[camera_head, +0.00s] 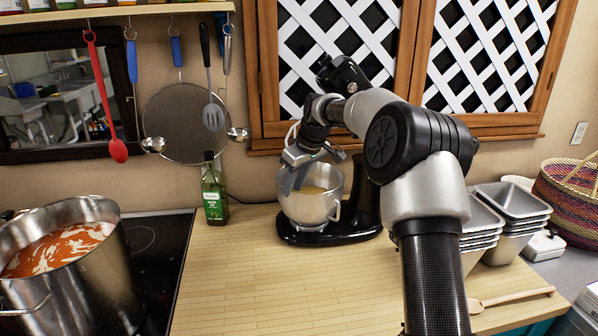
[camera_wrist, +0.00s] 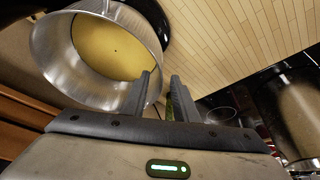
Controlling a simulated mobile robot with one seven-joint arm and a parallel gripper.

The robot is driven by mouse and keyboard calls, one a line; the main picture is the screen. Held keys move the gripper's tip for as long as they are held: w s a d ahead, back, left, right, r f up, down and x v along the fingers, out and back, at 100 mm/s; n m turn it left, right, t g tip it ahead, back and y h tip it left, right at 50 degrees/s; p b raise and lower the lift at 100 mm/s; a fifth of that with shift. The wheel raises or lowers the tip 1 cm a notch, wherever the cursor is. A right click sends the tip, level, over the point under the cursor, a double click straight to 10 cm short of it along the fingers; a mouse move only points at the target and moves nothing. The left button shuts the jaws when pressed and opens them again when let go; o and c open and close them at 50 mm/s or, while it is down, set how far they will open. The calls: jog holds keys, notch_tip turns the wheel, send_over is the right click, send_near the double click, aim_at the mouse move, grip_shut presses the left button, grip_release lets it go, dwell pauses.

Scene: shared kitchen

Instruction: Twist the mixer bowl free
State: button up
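The mixer bowl (camera_head: 312,208), shiny metal with yellowish contents, sits on the black mixer base (camera_head: 330,237). Its side handle shows at its lower right. In the wrist view the bowl (camera_wrist: 62,62) fills the upper left, its inside facing the camera. My gripper (camera_head: 290,182) is at the bowl's left rim. In the wrist view its two dark fingers (camera_wrist: 161,84) are parted, with the left one overlapping the bowl's rim and the right one outside it. Whether either finger touches the rim is unclear. My arm hides part of the mixer stand (camera_head: 367,195).
A pot of red soup (camera_head: 85,280) stands on the black stove at left. A green bottle (camera_head: 214,192) stands by the wall. Stacked metal pans (camera_head: 513,203) and a wooden spoon (camera_head: 512,298) are at right. The counter (camera_head: 270,295) in front of the mixer is clear.

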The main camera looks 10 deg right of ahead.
aim_at(295, 194)
jog(key=shift+x, duration=1.6)
grip_shut()
jog(key=shift+d, duration=0.1)
dwell(0.4)
jog(key=shift+s+d+f+n+p, duration=0.1)
jog(key=shift+s+d+n+p, duration=0.4)
jog(key=shift+n, duration=0.3)
jog(key=shift+o, duration=0.2)
grip_release()
jog(key=shift+d, duration=0.1)
